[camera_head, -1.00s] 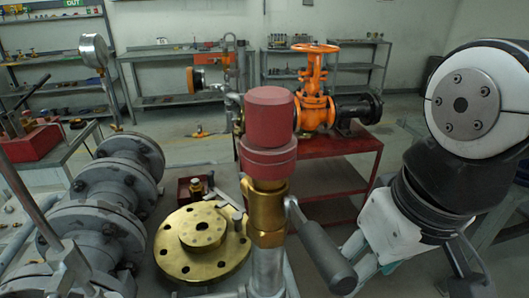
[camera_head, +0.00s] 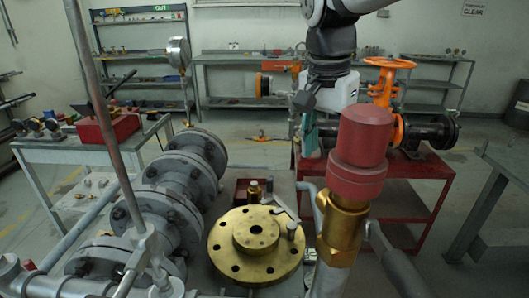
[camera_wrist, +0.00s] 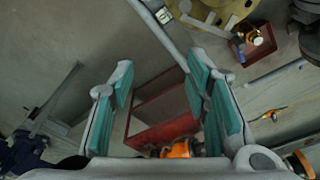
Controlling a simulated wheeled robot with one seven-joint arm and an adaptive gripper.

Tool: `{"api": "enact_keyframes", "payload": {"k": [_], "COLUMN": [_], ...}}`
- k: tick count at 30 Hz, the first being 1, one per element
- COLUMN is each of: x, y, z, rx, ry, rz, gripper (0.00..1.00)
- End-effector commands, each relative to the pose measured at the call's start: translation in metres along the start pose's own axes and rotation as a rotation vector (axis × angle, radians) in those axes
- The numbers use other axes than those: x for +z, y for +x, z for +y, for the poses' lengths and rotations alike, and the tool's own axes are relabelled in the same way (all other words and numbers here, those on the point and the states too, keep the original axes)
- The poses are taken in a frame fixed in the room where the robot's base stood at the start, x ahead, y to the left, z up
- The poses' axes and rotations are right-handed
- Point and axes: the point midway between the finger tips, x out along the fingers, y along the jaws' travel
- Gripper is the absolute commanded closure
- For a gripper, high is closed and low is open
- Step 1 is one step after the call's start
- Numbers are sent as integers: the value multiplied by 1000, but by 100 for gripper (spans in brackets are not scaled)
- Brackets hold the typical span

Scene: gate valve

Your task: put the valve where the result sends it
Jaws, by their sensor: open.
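The orange gate valve (camera_head: 383,88) with its handwheel on top stands upright at the red cart at the back right, partly behind the red-capped brass fitting and my arm. A bit of orange, probably this valve (camera_wrist: 178,149), shows low in the wrist view. My gripper (camera_head: 309,128) hangs left of the valve in the head view, partly hidden by its own housing. In the wrist view, my gripper (camera_wrist: 160,66) has its teal-padded fingers wide apart with nothing between them. A small brass-topped piece (camera_head: 254,190) sits in a small red tray (camera_wrist: 237,50).
The red cart (camera_head: 425,166) holds dark flanged piping. A red-capped brass fitting (camera_head: 361,150) rises in front. A brass flange (camera_head: 280,262) and grey flanged pipes (camera_head: 165,205) fill the near bench. A shelf (camera_head: 140,48) marked OUT stands at the back left.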

Motion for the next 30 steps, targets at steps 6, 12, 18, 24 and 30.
{"api": "enact_keyframes", "payload": {"k": [6,12,18,24,30], "x": [-20,-30,-33,-32,-31], "y": [27,62,107,143,160], "z": [-77,-141,-198,-234,-244], "rx": [10,19,35,52,61], "ry": [184,371,572,733,796], "rz": [-29,-62,-101,-131,-141], "gripper": [57,57,57,57,57]}}
